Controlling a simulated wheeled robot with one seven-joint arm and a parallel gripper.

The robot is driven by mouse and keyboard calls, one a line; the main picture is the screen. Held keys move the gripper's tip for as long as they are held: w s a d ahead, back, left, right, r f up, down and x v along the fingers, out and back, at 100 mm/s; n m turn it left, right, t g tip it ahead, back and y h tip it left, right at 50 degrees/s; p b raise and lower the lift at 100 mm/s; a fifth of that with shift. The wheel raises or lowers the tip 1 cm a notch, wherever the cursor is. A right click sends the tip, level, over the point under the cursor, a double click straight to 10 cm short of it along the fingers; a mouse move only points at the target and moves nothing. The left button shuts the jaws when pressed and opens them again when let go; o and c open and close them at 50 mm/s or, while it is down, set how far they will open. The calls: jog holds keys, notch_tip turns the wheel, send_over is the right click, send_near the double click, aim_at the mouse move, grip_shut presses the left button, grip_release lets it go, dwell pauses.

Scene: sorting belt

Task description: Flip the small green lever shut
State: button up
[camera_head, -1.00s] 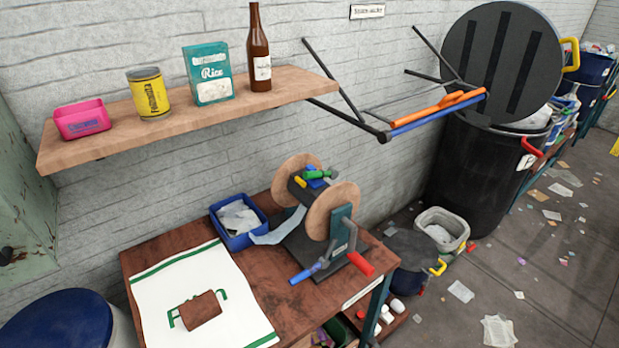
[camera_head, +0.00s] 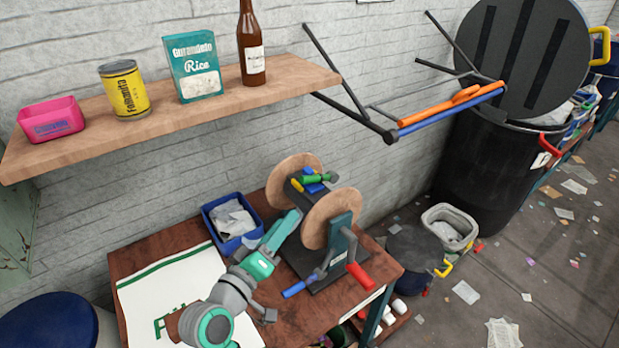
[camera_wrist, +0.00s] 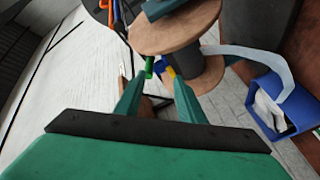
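The small green lever (camera_head: 314,180) sits on top of the two-disc machine (camera_head: 312,215), between its wooden discs. Small blue (camera_head: 313,188) and yellow (camera_head: 297,185) parts are close beside it. My gripper (camera_head: 291,216) reaches up from the lower left, in front of the left disc and below the lever. In the wrist view, my gripper (camera_wrist: 160,79) has its two teal fingers spread with a gap between them. The green lever (camera_wrist: 149,67) shows beyond the fingertips, apart from them as far as I can tell. Its exact position is unclear.
A blue bin of papers (camera_head: 229,238) stands left of the machine. Red (camera_head: 360,275) and blue (camera_head: 298,289) handles stick out at its front. A wooden shelf (camera_head: 180,112) with a bottle, rice box, can and pink tub hangs above. A white mat (camera_head: 150,285) lies at left.

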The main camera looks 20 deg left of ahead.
notch_tip(320, 180, up, 3)
jog(key=h, duration=0.1)
send_near(317, 178)
jog(key=w, duration=0.6)
jog(key=shift+w+a, duration=0.15)
jog(key=shift+a, duration=0.05)
jog(key=shift+f, duration=0.1)
grip_shut()
